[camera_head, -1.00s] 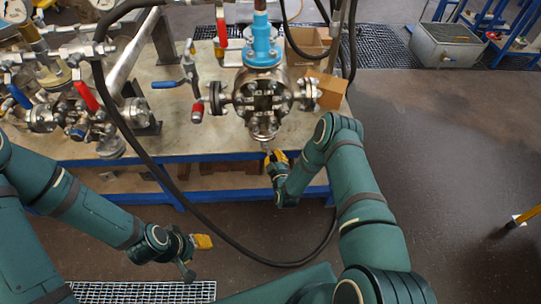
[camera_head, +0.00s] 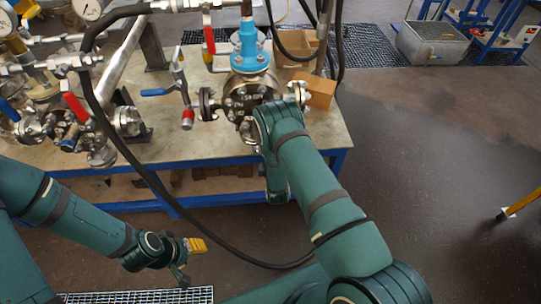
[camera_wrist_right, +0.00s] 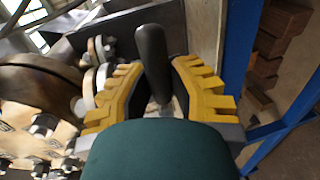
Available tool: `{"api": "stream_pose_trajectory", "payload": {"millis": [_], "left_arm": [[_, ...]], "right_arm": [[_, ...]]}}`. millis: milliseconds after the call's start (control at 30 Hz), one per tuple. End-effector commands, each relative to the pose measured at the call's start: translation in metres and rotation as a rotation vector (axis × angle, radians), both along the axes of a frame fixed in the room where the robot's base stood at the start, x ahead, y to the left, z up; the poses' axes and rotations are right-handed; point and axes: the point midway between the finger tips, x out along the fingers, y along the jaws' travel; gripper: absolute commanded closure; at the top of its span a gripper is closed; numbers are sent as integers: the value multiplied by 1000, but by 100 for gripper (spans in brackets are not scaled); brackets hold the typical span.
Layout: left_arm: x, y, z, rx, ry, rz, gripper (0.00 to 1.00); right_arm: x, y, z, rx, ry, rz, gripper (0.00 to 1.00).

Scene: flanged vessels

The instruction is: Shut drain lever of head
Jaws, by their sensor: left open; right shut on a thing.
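The steel flanged vessel (camera_head: 240,98) with a blue top (camera_head: 249,50) stands on the bench in the head view; my right forearm covers its lower right part. In the right wrist view, a dark rounded drain lever handle (camera_wrist_right: 152,55) stands between the yellow fingers of my right gripper (camera_wrist_right: 158,90), which is shut on it. The lever's base is mostly hidden by the green wrist part. In the head view my right gripper is hidden behind my arm. My left gripper (camera_head: 195,246) is open and empty, low in front of the bench, well away from the vessel.
A blue-handled valve (camera_head: 158,92) and a red-handled one (camera_head: 209,36) are left of the vessel. A black hose (camera_head: 153,180) loops down in front of the bench (camera_head: 203,144). The floor at right is mostly clear.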

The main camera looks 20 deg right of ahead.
Motion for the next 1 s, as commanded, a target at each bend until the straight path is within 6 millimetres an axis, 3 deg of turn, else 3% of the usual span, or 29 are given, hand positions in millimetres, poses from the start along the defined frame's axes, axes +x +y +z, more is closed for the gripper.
{"api": "stream_pose_trajectory", "payload": {"millis": [667, 700, 800, 1000], "left_arm": [[-1, 0, -1, 0, 2, -1, 53], [-1, 0, -1, 0, 1, 0, 53], [-1, 0, -1, 0, 1, 0, 53], [-1, 0, -1, 0, 1, 0, 53]], "right_arm": [[-1, -2, 4, -66, 18, -3, 100], [-1, -2, 4, -66, 18, -3, 78], [0, -2, 4, -65, 18, -3, 49], [0, -1, 4, -64, 18, -1, 49]]}}
